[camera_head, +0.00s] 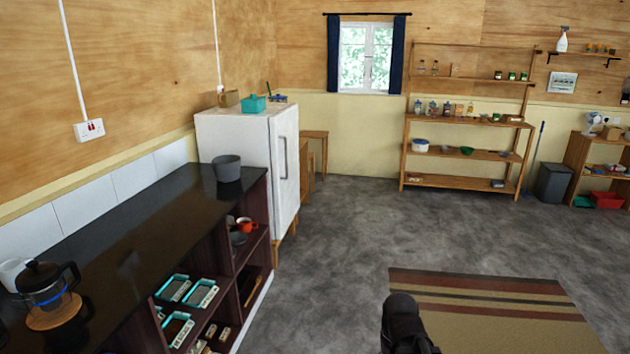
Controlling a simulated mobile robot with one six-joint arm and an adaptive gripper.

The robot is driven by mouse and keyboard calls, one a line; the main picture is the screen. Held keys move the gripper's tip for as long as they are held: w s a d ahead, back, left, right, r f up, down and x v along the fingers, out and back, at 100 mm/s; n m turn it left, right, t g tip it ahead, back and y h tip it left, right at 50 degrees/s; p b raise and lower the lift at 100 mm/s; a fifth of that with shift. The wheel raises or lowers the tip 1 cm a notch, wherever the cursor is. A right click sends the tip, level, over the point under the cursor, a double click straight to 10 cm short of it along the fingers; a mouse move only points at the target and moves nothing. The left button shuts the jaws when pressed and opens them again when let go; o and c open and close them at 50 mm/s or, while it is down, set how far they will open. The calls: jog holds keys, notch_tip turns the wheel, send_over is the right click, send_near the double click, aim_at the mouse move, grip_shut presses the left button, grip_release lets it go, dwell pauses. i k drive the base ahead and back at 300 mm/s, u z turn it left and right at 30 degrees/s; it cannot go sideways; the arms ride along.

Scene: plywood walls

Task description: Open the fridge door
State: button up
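The white fridge (233,127) stands against the left wall, just past the end of the dark counter. Its door (284,165) faces right and looks closed. A vertical grey handle (283,158) shows on the door. A dark part of my arm shows at the bottom edge, right of centre, over the floor and the rug's near left part. It is well apart from the fridge. My gripper's fingers cannot be made out.
The black counter (130,238) with open shelves runs along the left wall, with a grey pot (227,168) near the fridge. Grey floor (340,225) lies open before the fridge. A striped rug (500,310) lies at right. A wooden shelf (460,183) stands behind.

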aim_at(285, 125)
jog(key=z, duration=0.1)
jog(key=i, duration=2.35)
jog(key=u, duration=0.25)
jog(key=i, duration=1.45)
jog(key=u, duration=0.15)
